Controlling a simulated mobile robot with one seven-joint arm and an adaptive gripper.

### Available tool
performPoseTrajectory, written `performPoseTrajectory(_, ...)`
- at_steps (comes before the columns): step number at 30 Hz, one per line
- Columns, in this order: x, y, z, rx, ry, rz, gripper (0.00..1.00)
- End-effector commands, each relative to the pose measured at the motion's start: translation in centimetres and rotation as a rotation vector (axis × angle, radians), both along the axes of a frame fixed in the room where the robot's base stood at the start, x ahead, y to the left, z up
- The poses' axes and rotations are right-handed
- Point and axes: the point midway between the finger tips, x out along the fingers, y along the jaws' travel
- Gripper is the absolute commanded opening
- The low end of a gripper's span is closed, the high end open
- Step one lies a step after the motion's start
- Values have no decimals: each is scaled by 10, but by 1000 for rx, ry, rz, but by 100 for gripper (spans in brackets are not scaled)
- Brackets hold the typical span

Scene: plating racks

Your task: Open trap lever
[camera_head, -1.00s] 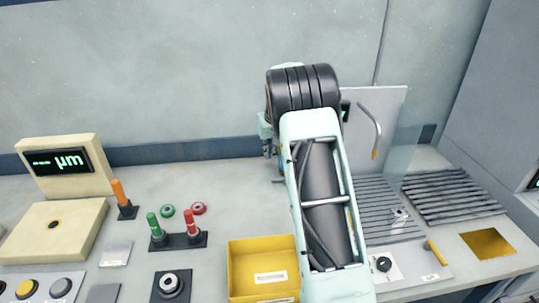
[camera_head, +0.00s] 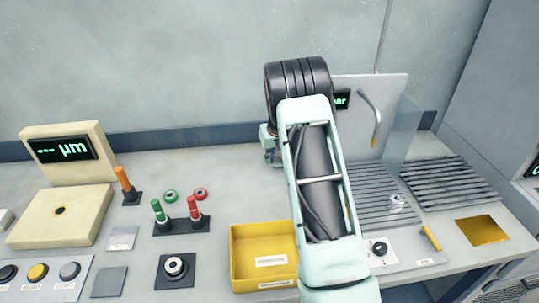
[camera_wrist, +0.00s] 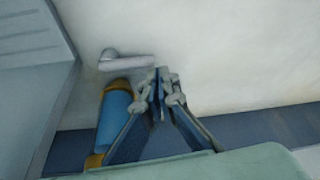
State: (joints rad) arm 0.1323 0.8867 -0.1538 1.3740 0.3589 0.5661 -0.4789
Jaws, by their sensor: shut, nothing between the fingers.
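In the wrist view a pale grey lever (camera_wrist: 127,62) with a rounded pivot end lies roughly level beside a blue cylinder (camera_wrist: 115,118) with brass-coloured ends. I take it for the trap lever, but no label shows. My gripper (camera_wrist: 162,76) is shut and empty, its fingertips just right of the lever's free end; I cannot tell whether they touch it. In the head view part of the gripper end (camera_head: 270,146) shows left of my arm, low near the back wall. My arm hides the lever and cylinder there.
A grey panel (camera_head: 393,95) with a green display and a curved pipe (camera_head: 372,115) stands right of my arm. A yellow bin (camera_head: 240,262) is at the front, and a stand of green and red levers (camera_head: 181,226) is to its left. Bench between bin and wall is clear.

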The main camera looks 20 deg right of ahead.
Motion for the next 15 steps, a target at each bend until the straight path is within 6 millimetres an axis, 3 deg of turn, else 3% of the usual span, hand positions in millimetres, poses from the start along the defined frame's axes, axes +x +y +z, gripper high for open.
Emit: performPoseTrajectory(15, -2, 1, -2, 1, -1, 35, 0)
